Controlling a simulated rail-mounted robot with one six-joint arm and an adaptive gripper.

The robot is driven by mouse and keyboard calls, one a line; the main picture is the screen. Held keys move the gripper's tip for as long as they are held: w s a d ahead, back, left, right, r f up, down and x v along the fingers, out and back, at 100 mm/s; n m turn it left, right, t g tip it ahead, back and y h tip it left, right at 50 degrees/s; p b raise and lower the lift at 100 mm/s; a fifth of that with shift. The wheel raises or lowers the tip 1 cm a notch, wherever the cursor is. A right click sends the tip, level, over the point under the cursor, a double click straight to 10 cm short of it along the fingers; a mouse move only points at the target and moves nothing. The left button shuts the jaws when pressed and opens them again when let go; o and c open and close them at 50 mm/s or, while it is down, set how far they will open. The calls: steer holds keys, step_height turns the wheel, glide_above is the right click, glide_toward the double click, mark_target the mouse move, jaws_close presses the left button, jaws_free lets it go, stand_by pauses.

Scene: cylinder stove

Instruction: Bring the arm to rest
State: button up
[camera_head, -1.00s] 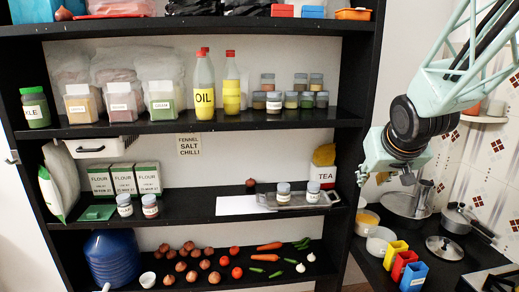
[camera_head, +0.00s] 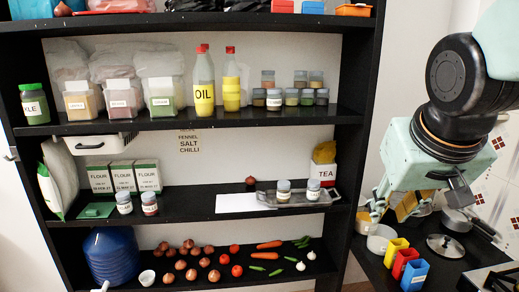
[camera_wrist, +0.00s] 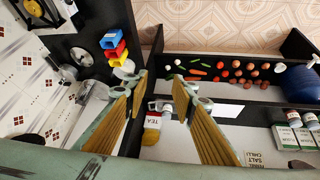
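My gripper (camera_head: 412,205) is at the right in the head view, in front of the counter and to the right of the black shelf unit. In the wrist view my gripper (camera_wrist: 160,95) shows two yellow-padded fingers spread wide apart, with nothing between them. It is open and empty. The fingers are clear of the shelf in the wrist view, with the white tea box (camera_wrist: 153,130) seen beyond the gap.
The shelf unit (camera_head: 200,127) holds jars, oil bottles, flour boxes and vegetables. The stove edge (camera_head: 490,278) is at the lower right.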

steer(key=s+a+f+g, duration=0.1)
steer(key=s+a, duration=0.2)
steer(key=s, duration=0.7)
steer(key=s+a+f+g+y+b, duration=0.1)
steer(key=s+a, duration=0.2)
steer(key=s, duration=0.8)
steer(key=shift+s+f+n, duration=0.2)
steer(key=shift+n, duration=0.1)
